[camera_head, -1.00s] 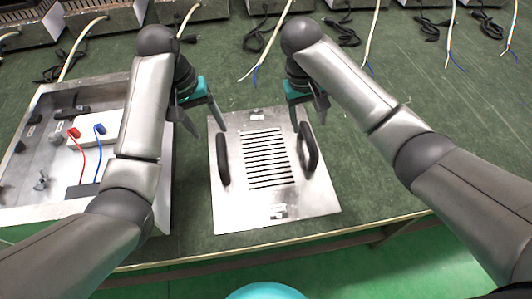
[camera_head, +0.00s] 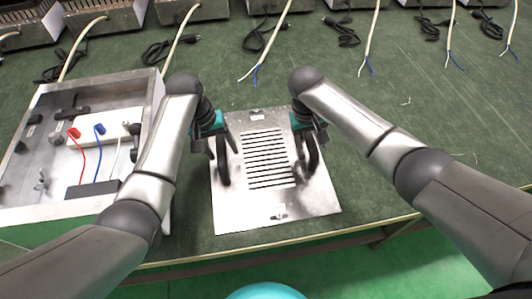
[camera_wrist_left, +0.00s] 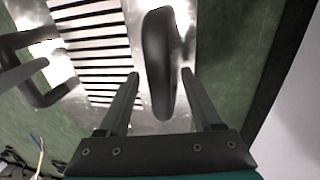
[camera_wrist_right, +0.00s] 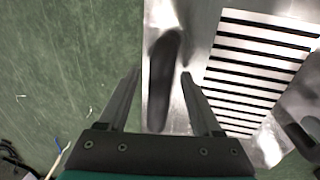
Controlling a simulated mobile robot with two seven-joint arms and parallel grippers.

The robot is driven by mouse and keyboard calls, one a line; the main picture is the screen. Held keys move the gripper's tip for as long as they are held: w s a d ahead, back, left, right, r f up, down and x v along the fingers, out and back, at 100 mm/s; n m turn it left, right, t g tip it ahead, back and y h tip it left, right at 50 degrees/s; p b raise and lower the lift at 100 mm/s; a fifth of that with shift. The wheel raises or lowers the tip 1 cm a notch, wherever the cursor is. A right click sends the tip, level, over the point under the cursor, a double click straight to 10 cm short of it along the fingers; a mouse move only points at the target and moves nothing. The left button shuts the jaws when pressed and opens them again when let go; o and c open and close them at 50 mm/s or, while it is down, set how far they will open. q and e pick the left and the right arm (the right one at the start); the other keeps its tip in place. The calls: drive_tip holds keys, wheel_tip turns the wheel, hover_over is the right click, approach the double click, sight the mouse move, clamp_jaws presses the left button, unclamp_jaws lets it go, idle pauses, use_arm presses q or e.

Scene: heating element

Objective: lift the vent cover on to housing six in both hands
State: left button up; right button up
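The vent cover (camera_head: 270,205) is a flat metal plate with a row of dark slots and two black handles, lying on the green table. My left gripper (camera_head: 222,158) is at the cover's left handle (camera_head: 224,172). In the left wrist view its open fingers (camera_wrist_left: 160,75) stand on either side of that handle (camera_wrist_left: 160,50). My right gripper (camera_head: 308,150) is at the right handle (camera_head: 313,157). In the right wrist view its open fingers (camera_wrist_right: 160,75) straddle that handle (camera_wrist_right: 162,85). The open housing (camera_head: 50,210), with red and blue wires inside, stands left of the cover.
Several metal housings (camera_head: 110,14) with pale cables and black cords line the back of the table. The table (camera_head: 440,130) is clear to the right of the cover. Its front edge (camera_head: 290,238) runs just below the cover.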

use_arm(q)
clamp_jaws()
use_arm(e)
clamp_jaws()
use_arm(q)
drive_tip(key=shift+w+r, duration=0.1)
drive_tip(key=shift+r, duration=0.05)
use_arm(e)
drive_tip(key=shift+r, duration=0.1)
idle(0.7)
